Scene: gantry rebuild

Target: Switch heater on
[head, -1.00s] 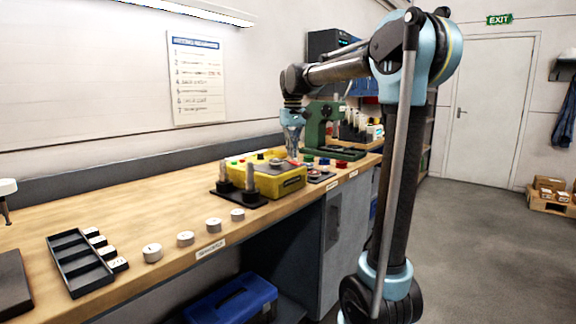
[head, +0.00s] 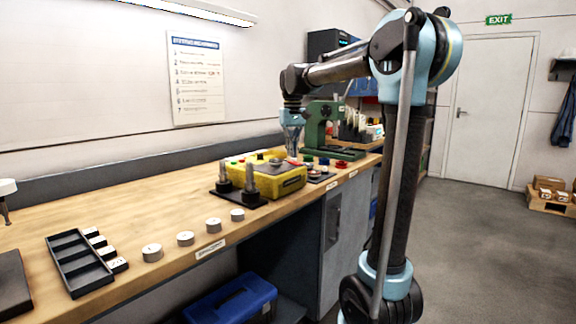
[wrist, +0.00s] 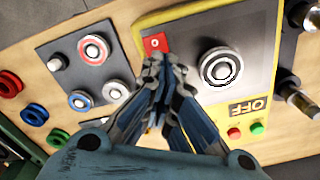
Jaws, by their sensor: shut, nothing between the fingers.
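A yellow control box (head: 290,184) with a grey top sits on the bench. No label naming a heater is readable. My gripper (wrist: 155,66) is shut and empty, its fingertips just beside the red patch; contact is unclear. In the head view my gripper (head: 292,150) is over the box's far end.
A black stand with two posts (head: 238,192) is close to the box's near side. A green machine (head: 318,130) stands behind my gripper.

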